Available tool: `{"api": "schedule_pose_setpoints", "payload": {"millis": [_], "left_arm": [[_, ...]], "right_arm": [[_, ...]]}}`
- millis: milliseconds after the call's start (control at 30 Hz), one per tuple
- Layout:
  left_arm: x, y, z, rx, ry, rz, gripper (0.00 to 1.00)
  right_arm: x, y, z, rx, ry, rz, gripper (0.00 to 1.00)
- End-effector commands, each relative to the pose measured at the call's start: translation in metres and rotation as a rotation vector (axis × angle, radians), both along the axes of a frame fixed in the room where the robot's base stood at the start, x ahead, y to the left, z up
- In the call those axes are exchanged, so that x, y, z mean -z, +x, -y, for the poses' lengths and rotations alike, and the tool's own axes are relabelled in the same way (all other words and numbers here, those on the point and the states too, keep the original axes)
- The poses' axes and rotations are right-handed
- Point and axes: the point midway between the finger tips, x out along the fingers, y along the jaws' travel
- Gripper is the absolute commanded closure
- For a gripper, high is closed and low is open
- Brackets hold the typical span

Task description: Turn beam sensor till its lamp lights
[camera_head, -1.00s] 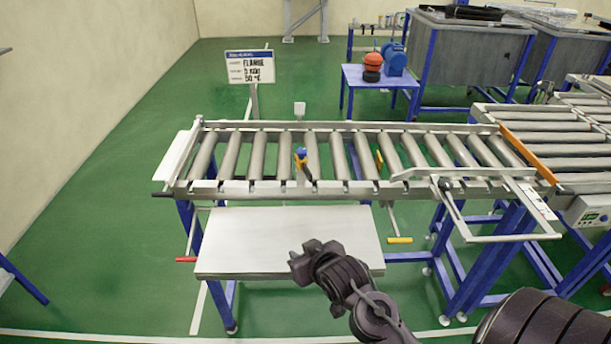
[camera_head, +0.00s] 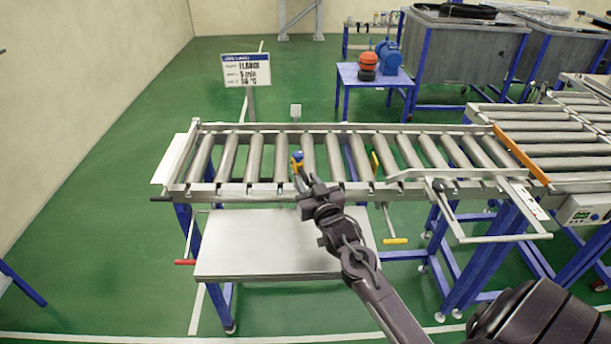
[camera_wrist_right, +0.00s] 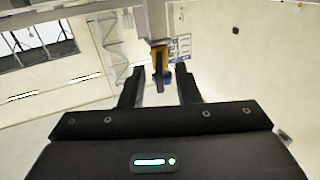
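The beam sensor (camera_head: 297,161) is a small blue-topped yellow piece on the near rail of the roller conveyor (camera_head: 240,189). My right gripper (camera_head: 303,180) is just in front of it and slightly below, partly covering its mount. In the right wrist view my right gripper (camera_wrist_right: 160,82) is open, its two black fingers apart. There the sensor (camera_wrist_right: 158,55) shows as a dark and yellow piece in line with the gap, seemingly just beyond the fingertips; contact cannot be told. No lit lamp can be made out. A small pale plate (camera_head: 296,111) stands behind the far rail. My left gripper is not in view.
A light shelf (camera_head: 250,255) lies below the conveyor's near side. A bent metal bar frame (camera_head: 495,238) juts out at the right. A yellow-handled lever (camera_head: 395,240) and a red-handled one (camera_head: 185,262) hang below. A sign (camera_head: 247,70) stands behind.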

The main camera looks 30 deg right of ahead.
Motion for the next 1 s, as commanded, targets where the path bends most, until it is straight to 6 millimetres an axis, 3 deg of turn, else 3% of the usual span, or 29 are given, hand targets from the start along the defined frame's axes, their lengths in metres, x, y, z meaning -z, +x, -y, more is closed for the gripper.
{"api": "schedule_pose_setpoints", "payload": {"millis": [167, 433, 667, 1000], "left_arm": [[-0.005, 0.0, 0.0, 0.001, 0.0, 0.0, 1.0], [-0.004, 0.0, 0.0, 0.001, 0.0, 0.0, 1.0], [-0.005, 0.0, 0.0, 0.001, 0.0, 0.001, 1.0], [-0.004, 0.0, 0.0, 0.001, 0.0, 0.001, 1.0]], "right_arm": [[-0.001, 0.014, 0.003, 0.0, -0.001, 0.0, 0.71], [0.001, 0.016, 0.004, 0.0, -0.001, -0.001, 0.71], [0.001, 0.016, 0.004, 0.0, -0.001, -0.001, 0.98], [0.001, 0.016, 0.002, 0.002, 0.0, -0.001, 1.0]]}}
